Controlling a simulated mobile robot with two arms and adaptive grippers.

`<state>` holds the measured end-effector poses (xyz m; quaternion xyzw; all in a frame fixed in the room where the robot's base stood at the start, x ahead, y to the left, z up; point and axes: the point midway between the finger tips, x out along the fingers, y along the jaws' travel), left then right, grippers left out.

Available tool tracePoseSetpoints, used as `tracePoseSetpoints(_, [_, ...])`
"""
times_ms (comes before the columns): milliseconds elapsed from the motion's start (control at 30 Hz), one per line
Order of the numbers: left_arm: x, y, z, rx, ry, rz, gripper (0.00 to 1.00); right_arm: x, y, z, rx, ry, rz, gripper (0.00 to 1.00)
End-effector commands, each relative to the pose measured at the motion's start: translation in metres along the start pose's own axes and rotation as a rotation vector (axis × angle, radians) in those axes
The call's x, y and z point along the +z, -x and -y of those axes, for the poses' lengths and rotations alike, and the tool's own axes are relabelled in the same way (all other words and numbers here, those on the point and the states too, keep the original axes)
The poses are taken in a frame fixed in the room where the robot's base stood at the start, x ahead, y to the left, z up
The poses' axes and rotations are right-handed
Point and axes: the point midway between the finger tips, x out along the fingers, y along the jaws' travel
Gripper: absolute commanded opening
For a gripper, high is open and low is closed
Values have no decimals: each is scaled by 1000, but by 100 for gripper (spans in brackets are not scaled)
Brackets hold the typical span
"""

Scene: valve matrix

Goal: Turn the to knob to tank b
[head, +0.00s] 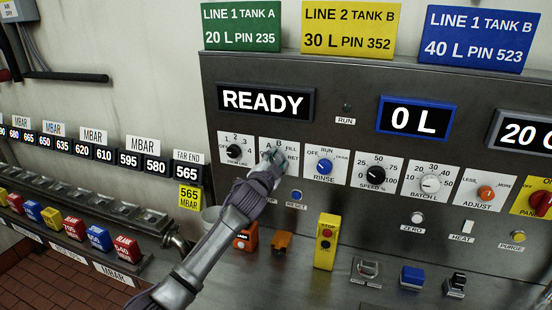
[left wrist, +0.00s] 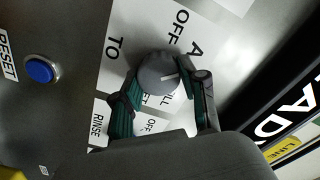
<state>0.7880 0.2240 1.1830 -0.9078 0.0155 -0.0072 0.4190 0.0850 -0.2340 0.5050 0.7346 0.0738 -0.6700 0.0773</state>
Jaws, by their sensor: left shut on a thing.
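The TO knob is a round grey knob (left wrist: 157,73) on a white label plate (head: 293,173) in the middle of the panel. My left gripper (head: 272,163) covers most of it in the head view. In the left wrist view the two dark green fingers (left wrist: 160,92) are shut on the knob, one on each side. A short white pointer line on the knob points right in that view, roughly toward the panel's top. OFF and A show beside it. The B mark shows in the head view but is hidden in the wrist view. My right gripper is not in view.
A blue RINSE knob (head: 325,167) sits right of the TO knob and a black pin-line knob (head: 234,151) left of it. A blue RESET button (left wrist: 40,70) is below. The READY display (head: 265,102) is above.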

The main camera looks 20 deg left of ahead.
Motion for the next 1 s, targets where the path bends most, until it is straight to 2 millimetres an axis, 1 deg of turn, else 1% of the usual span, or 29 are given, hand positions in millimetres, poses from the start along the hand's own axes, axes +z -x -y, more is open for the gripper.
tracePoseSetpoints(300, [0,0,0,1,-300,1,8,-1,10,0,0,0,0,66])
tracePoseSetpoints(600, [0,0,-2,1,-535,1,8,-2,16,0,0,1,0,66])
tracePoseSetpoints(800, [1,0,-2,1,-635,1,8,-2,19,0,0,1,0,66])
tracePoseSetpoints(1000, [1,0,-3,2,-689,1,8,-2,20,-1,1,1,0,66])
